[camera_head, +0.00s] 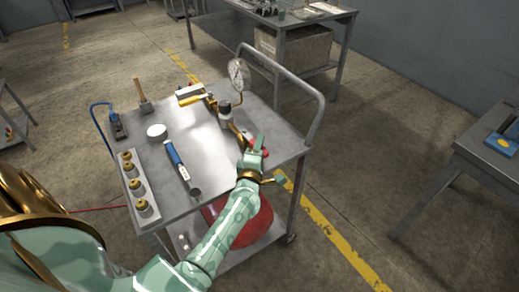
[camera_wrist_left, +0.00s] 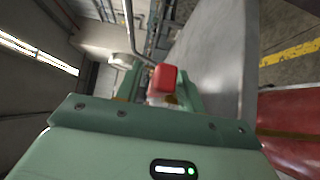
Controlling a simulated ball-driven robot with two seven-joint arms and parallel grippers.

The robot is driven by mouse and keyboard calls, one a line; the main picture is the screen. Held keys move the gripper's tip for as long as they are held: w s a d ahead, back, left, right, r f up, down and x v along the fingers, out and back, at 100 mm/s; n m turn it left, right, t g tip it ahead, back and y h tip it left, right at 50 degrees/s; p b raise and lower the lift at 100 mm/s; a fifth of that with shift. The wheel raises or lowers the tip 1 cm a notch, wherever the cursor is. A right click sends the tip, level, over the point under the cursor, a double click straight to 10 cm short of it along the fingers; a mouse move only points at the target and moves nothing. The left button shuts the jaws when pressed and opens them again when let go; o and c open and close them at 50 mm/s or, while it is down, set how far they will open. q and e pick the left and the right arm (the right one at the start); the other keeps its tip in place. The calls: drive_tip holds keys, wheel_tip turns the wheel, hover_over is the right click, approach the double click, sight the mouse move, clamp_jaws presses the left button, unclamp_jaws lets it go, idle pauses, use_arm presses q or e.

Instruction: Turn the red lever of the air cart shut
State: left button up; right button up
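The air cart (camera_head: 225,170) is a grey metal cart with a bent rail handle. Its pipework, with a round gauge (camera_head: 239,74) and brass fittings, stands on the far right part of the top. The red lever (camera_head: 265,151) is at the near end of the pipe by the cart's right edge, partly hidden by my left gripper (camera_head: 254,154). In the left wrist view the lever's red end (camera_wrist_left: 163,79) stands between the two green fingers of the left gripper (camera_wrist_left: 158,88). The fingers are apart, and a small gap shows on the lever's left. My right gripper is not in view.
A red tank (camera_head: 250,225) is below. A workbench (camera_head: 290,20) stands behind, a table (camera_head: 490,155) at right.

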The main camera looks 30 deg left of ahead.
use_arm(q)
clamp_jaws()
drive_tip(key=shift+s+a+r+m+t+h, duration=0.1)
drive_tip(key=shift+s+a+m+t+h, duration=0.3)
drive_tip(key=shift+h, duration=0.3)
drive_tip(key=shift+s+a+m+h, duration=0.1)
drive_tip(key=shift+s+m+h, duration=0.15)
drive_tip(key=shift+m+h, duration=0.4)
drive_tip(key=h, duration=0.1)
drive_tip(key=s+m+h+b, duration=0.1)
drive_tip(key=shift+a+f+t+h, duration=0.2)
drive_tip(key=shift+a+t+h, duration=0.1)
drive_tip(key=shift+a+h, duration=0.05)
drive_tip(key=shift+s+a+r+m+h+b, duration=0.15)
drive_tip(key=shift+s+m+h+b, duration=0.15)
drive_tip(key=shift+m+h+b, duration=0.45)
